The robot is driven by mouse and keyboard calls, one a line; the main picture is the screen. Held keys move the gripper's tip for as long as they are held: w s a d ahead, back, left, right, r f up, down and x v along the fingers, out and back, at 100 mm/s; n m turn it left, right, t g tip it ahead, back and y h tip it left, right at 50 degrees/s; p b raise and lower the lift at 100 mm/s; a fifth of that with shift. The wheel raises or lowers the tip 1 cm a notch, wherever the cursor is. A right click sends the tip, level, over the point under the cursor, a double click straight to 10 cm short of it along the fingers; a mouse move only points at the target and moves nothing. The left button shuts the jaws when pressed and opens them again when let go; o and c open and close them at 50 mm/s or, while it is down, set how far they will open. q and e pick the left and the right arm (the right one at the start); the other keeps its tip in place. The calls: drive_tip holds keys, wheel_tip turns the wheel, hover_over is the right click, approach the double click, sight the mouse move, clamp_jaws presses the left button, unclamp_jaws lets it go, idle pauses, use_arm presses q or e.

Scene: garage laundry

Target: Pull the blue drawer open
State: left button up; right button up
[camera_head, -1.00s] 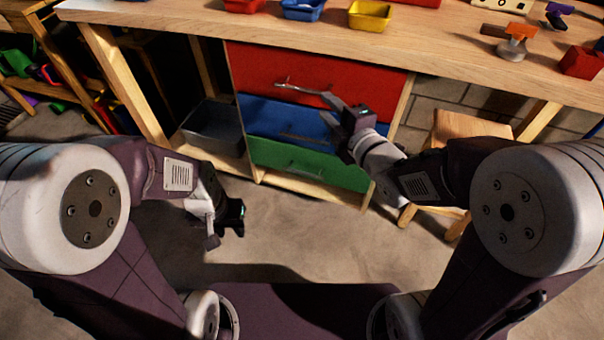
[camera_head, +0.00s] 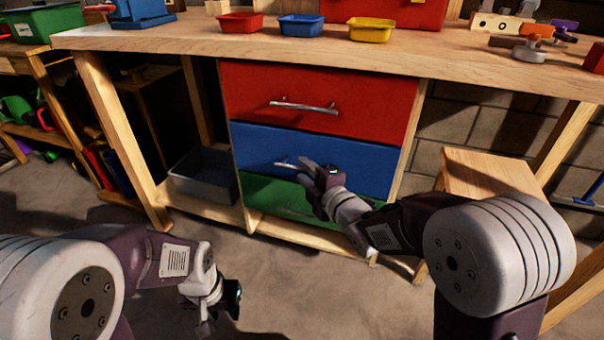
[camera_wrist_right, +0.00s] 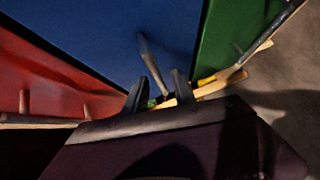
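The blue drawer (camera_head: 345,160) is the middle of three stacked drawers, with a metal bar handle (camera_head: 284,164). Its front looks flush with the red drawer (camera_head: 320,105) above and the green drawer (camera_head: 265,193) below. My right gripper (camera_head: 308,170) is at the right part of the blue handle and hides some of it. In the right wrist view the blue drawer (camera_wrist_right: 105,40) fills the middle. Its handle (camera_wrist_right: 150,62) runs between the two spread fingers of my right gripper (camera_wrist_right: 160,92); a firm grip does not show. My left gripper (camera_head: 228,298) hangs low over the floor, its fingers unclear.
A workbench top (camera_head: 200,40) spans above the drawers, with small red, blue and yellow bins on it. A grey tub (camera_head: 203,175) stands on the left shelf. A wooden stool (camera_head: 485,172) stands at the right. Floor in front of the drawers is clear.

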drive_tip(key=shift+x, duration=1)
clamp_jaws()
idle(0.7)
